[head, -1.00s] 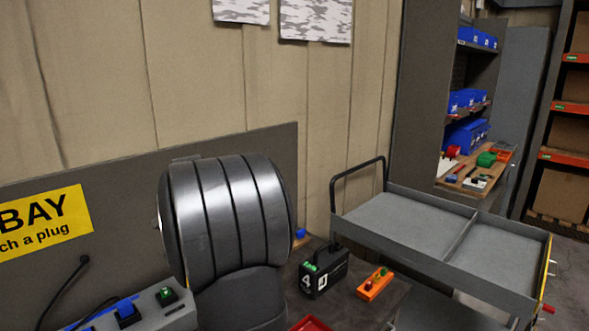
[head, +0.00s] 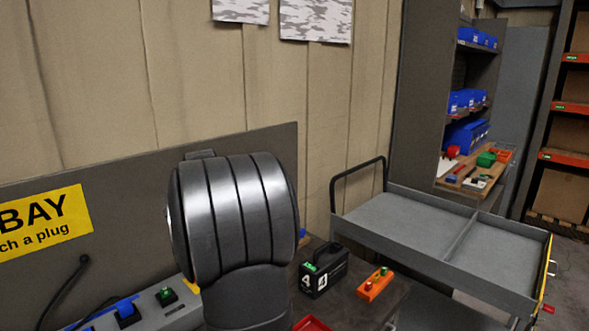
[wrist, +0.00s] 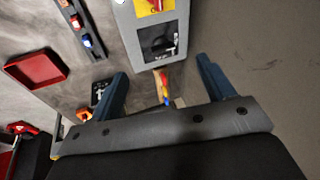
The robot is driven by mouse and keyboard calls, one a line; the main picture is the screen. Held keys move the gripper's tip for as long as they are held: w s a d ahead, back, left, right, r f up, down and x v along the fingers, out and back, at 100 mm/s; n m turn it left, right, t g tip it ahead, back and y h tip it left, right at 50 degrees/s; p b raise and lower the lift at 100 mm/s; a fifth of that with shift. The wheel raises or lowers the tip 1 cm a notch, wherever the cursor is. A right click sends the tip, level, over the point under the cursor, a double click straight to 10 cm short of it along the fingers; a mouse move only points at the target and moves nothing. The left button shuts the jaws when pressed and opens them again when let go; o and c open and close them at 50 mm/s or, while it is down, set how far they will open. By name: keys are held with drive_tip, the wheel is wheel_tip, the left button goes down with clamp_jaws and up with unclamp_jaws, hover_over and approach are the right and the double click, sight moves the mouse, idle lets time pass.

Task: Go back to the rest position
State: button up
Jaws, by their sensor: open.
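My gripper (wrist: 163,76) shows in the wrist view with its two blue fingers wide apart. No object is held between them. Beyond the gap, small red, yellow and blue pieces (wrist: 163,88) show, partly hidden below by the gripper body. A grey box (wrist: 124,25) with a dark panel and a red knob on yellow is beyond the fingertips. In the head view my arm stands in front of the bench and my gripper is out of sight.
The bench holds a black case (head: 323,270) marked 4, an orange block (head: 375,284) and a red tray (head: 312,324), also in the wrist view (wrist: 36,70). A grey socket strip (head: 145,312) is left of my arm. A grey cart (head: 415,262) stands right.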

drive_tip(key=s+a+f+n+g, duration=0.1)
drive_tip(key=s+a+f+n, duration=0.2)
drive_tip(key=s+a+n, duration=0.4)
drive_tip(key=s+a+f+n+g, duration=0.25)
drive_tip(key=s+a, duration=0.25)
drive_tip(key=s, duration=0.3)
drive_tip(key=w+d+r+m+t, duration=0.25)
drive_tip(key=w+d+m, duration=0.25)
drive_tip(key=w+d, duration=0.3)
drive_tip(key=w+d+r+m+t, duration=0.1)
drive_tip(key=w+d+r+m, duration=0.4)
drive_tip(key=w, duration=0.4)
drive_tip(key=w+d+f+m, duration=0.1)
drive_tip(key=w+f, duration=0.3)
drive_tip(key=f, duration=0.6)
drive_tip(key=v, duration=1)
drive_tip(key=s+d+f+m+t+y, duration=0.1)
drive_tip(key=d+f+m+y, duration=0.3)
drive_tip(key=m, duration=0.8)
drive_tip(key=shift+s+d+y, duration=0.3)
drive_tip(key=shift+s+d, duration=0.25)
drive_tip(key=shift+d, duration=0.2)
drive_tip(key=shift+f, duration=0.1)
